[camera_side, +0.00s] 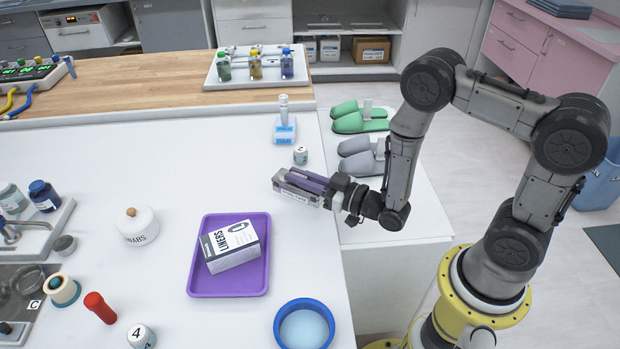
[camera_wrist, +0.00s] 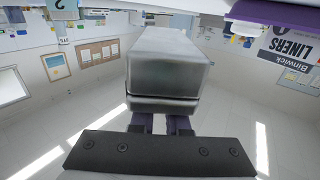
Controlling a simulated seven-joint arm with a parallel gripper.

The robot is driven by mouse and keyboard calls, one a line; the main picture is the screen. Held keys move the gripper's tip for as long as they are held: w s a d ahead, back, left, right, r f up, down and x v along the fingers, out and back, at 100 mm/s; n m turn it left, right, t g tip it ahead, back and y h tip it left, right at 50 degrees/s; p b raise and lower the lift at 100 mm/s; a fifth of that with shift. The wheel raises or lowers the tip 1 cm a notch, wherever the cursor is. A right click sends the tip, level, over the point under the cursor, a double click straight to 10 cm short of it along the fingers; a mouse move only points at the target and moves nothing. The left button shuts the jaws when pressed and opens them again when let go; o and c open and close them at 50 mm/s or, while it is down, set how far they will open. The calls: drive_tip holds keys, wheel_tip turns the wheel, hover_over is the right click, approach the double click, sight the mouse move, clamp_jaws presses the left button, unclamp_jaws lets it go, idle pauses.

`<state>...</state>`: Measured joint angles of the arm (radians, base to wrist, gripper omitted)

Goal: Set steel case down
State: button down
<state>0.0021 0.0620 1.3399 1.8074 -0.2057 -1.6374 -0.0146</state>
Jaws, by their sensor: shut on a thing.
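The steel case (camera_side: 296,194) is a small grey metal box with lettering on its side, near the right edge of the white table. In the wrist view the case (camera_wrist: 168,72) fills the upper middle, in front of my fingers. My gripper (camera_side: 307,181), with purple fingers, is shut on the case. My arm reaches in from the right, with the gripper lying about level. I cannot tell whether the case touches the table or hangs just above it. The finger contact is mostly hidden behind the case in the wrist view (camera_wrist: 160,124).
A small white jar marked 2 (camera_side: 300,155) stands just behind the case. A purple tray (camera_side: 230,291) holding a liners box (camera_side: 232,246) lies front left. A blue bowl (camera_side: 304,325) is at the front. A white canister (camera_side: 138,227) stands left. Table between tray and canister is clear.

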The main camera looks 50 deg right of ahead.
drive_tip(key=d+m+h, duration=0.1)
drive_tip(key=d+h, duration=0.1)
drive_tip(key=w+d+m+h, duration=0.1)
drive_tip(key=d, duration=0.1)
drive_tip(key=shift+d+r+h, duration=0.1)
drive_tip(key=shift+d+h, duration=0.15)
drive_tip(key=shift+h, duration=0.15)
drive_tip(key=shift+a, duration=0.1)
idle(0.8)
drive_tip(key=shift+s+a+y, duration=0.1)
drive_tip(key=shift+a+y, duration=0.2)
drive_tip(key=shift+a, duration=0.05)
drive_tip(key=a+n+y, duration=0.1)
drive_tip(key=s+a+n+y, duration=0.1)
drive_tip(key=a+y, duration=0.1)
drive_tip(key=a+n+y, duration=0.1)
drive_tip(key=a, duration=0.1)
drive_tip(key=shift+s+r+y, duration=0.2)
drive_tip(key=shift+r+y, duration=0.1)
drive_tip(key=s+d+r+n+g+y, duration=0.3)
drive_tip(key=s+r+y, duration=0.3)
drive_tip(key=s+r, duration=0.2)
drive_tip(key=shift+d+n+g, duration=0.3)
drive_tip(key=shift+n, duration=0.4)
